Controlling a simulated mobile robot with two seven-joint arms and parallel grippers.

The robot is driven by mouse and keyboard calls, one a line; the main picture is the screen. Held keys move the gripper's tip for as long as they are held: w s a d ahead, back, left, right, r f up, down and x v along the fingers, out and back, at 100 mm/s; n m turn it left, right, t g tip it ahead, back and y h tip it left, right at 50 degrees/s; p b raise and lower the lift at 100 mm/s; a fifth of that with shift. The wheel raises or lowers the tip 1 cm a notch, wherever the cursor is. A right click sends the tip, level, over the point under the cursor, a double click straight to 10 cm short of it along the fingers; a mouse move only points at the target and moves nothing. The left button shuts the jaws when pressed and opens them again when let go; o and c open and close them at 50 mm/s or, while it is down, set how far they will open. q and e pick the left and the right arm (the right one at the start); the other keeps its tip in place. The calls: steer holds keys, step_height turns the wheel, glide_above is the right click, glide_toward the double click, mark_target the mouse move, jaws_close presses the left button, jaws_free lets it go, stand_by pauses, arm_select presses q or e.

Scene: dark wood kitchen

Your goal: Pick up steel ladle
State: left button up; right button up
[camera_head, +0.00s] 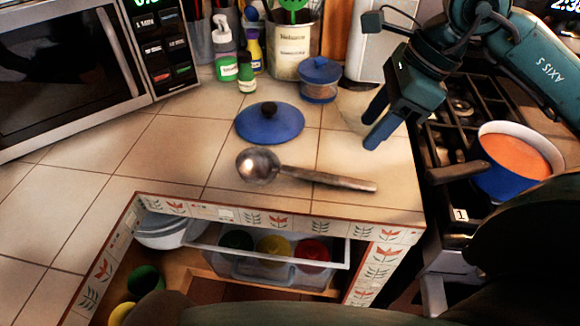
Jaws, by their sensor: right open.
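The steel ladle (315,177) lies on the tiled counter near its front edge. Its round bowl is at the left and its handle points right. My right gripper (370,122) comes in from the upper right. It is open and empty, above the counter and up from the end of the ladle's handle, apart from it. My left gripper is not in view.
A blue lid (270,124) lies just behind the ladle. A blue-lidded jar (320,80), bottles and a utensil holder (292,48) stand at the back. A blue pot (510,165) sits on the stove at right. A microwave (75,75) stands at left. An open drawer (270,240) is below.

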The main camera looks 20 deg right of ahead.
glide_above(330, 177)
steer(key=s+d, duration=0.1)
steer(key=d, duration=0.2)
steer(key=f, duration=0.7)
steer(key=shift+s+a, duration=0.15)
steer(key=shift+s, duration=0.05)
steer(key=shift+p+x, duration=0.3)
steer(key=shift+x, duration=2.45)
steer(key=shift+a+r, duration=0.1)
steer(key=shift+a, duration=0.05)
steer(key=shift+c, duration=0.2)
jaws_close()
